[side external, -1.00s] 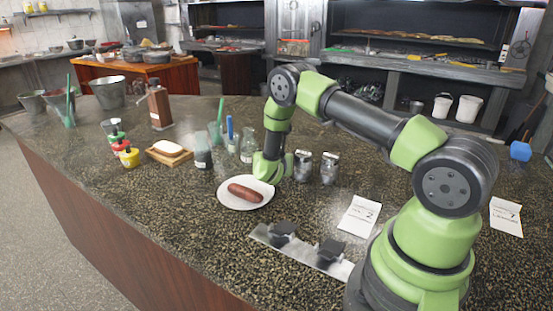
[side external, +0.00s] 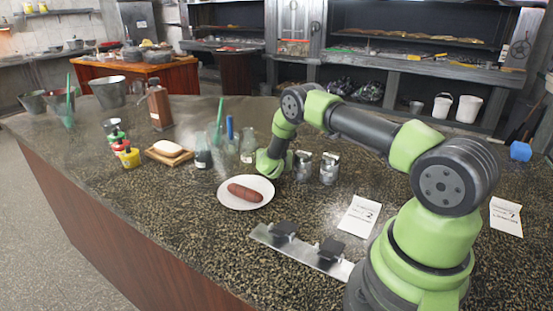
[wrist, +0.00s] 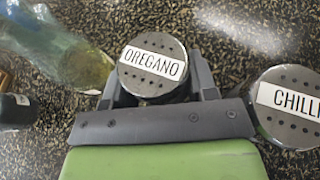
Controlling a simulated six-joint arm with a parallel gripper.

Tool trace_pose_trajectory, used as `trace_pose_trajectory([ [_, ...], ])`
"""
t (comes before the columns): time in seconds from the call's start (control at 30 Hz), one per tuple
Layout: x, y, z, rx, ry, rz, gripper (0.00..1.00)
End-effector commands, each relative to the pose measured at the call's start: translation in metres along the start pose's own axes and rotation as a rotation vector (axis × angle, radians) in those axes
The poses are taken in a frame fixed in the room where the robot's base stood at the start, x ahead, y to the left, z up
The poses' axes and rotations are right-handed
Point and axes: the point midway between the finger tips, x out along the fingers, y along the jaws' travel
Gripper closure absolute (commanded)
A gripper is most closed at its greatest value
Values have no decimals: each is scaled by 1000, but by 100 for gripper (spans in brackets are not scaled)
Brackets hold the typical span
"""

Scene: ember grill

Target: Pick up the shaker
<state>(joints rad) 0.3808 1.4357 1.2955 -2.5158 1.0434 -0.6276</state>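Two metal shakers stand side by side on the dark speckled counter. The shaker labelled OREGANO (wrist: 152,66) sits between the fingers of my gripper (wrist: 158,92) in the wrist view. The fingers are apart, one on each side of it; whether they touch it I cannot tell. In the side view my gripper (side external: 284,168) is low at the counter, just left of that shaker (side external: 303,165). The shaker labelled CHILLI (wrist: 288,107) is outside the fingers to the right, and also shows in the side view (side external: 329,168).
A metal rack (side external: 310,258) and a paper card (side external: 359,215) lie nearer my base, with bare counter between.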

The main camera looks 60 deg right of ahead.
Motion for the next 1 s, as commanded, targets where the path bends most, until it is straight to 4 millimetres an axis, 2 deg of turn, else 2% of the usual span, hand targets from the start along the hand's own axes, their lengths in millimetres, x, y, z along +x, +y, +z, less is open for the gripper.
trace_pose_trajectory([
  [0.03,0,0,0,0,0,0,60],
  [0.07,0,0,0,0,0,0,65],
  [0.37,0,0,1,1,-1,0,65],
  [0.53,-4,0,9,1,-1,0,65],
  [1.0,-30,0,73,3,-4,2,65],
])
